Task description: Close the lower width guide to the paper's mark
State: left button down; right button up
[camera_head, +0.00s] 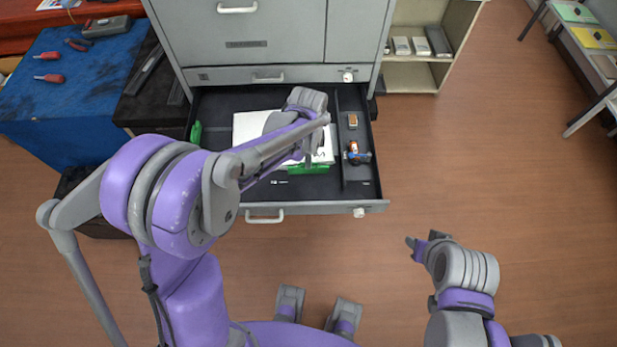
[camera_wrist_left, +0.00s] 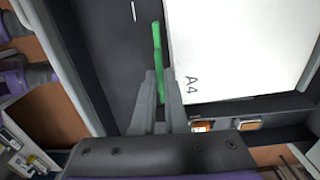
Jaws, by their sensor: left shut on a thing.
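The paper drawer (camera_head: 215,196) is pulled out, with a white paper stack (camera_head: 250,124) in it, partly hidden by my left arm. The lower width guide (camera_head: 308,169) is a green bar at the stack's near edge. In the left wrist view the green guide (camera_wrist_left: 157,42) stands between my left fingers, close beside the paper (camera_wrist_left: 240,50) printed "A4". My left gripper (camera_wrist_left: 158,78) is shut on this guide. A second green guide (camera_head: 196,133) is at the drawer's left. White marks (camera_head: 278,182) show on the drawer floor. My right gripper (camera_head: 413,245) is over the floor, away from the drawer.
A side channel in the drawer holds a small orange-and-white box (camera_head: 352,121) and a blue-and-orange item (camera_head: 355,154). The grey cabinet (camera_head: 260,40) stands behind. A blue-covered table (camera_head: 60,110) with tools is at left. Floor at right is clear.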

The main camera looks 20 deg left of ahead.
pick_arm(q)
jog(key=shift+w+a, duration=0.15)
jog(key=shift+w, duration=0.5)
jog(key=c, duration=1.1)
grip_release()
notch_tip(320, 180, up, 7)
jog(key=p, duration=0.3)
jog(key=shift+p, duration=0.3)
jog(key=shift+r, duration=0.1)
